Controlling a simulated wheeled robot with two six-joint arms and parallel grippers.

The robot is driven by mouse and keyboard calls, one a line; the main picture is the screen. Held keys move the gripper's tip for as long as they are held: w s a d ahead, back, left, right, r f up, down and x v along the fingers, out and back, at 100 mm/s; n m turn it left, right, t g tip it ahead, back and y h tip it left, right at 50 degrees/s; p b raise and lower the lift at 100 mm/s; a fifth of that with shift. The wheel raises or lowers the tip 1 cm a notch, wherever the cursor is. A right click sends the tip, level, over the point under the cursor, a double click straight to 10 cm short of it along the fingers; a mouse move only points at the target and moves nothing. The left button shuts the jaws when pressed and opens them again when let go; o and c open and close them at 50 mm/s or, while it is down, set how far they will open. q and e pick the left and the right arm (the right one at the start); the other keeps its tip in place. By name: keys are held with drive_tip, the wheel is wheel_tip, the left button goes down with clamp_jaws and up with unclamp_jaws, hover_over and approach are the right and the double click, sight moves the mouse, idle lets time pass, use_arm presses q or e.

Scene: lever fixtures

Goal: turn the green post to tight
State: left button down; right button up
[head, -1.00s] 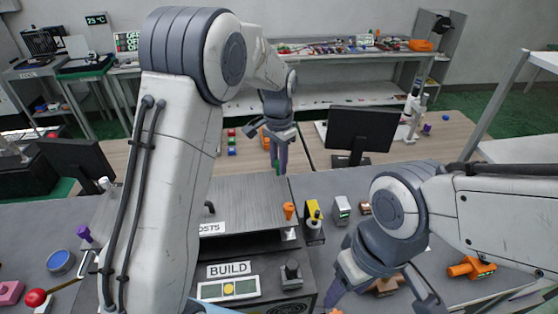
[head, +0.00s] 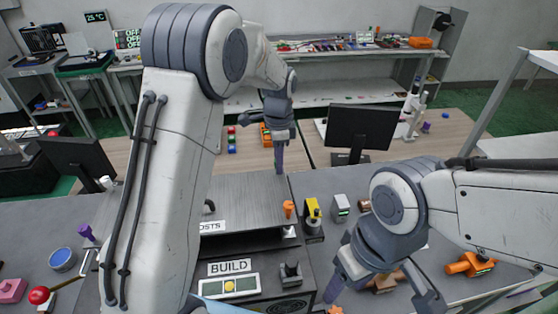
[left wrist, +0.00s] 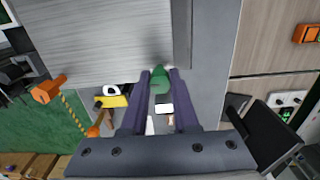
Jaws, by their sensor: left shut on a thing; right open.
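The green post (left wrist: 159,80) stands at the edge of the metal-topped box (head: 250,196); its top shows in the left wrist view between my fingers. My left gripper (left wrist: 160,76) is shut on the green post, one purple finger on each side. In the head view my left gripper (head: 279,168) points down at the far right corner of the box top, and its fingers hide the post. My right gripper (head: 385,296) is open and empty above the front right of the table. Any tight marking near the green post cannot be made out.
An orange post (head: 289,208) stands at the right edge of the box top, nearer me. A yellow and black fixture (head: 313,216) and a grey box (head: 341,206) stand to its right. A black monitor (head: 361,128) is behind. A purple lever (head: 86,232) is at left.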

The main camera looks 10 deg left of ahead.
use_arm(q)
drive_tip(key=shift+r, duration=0.1)
drive_tip(key=c, duration=0.7)
unclamp_jaws()
drive_tip(key=shift+w+r, duration=0.1)
drive_tip(key=shift+r, duration=0.2)
wheel_tip(320, 180, up, 10)
drive_tip(key=shift+f+b, duration=0.1)
drive_tip(key=shift+b, duration=1.05)
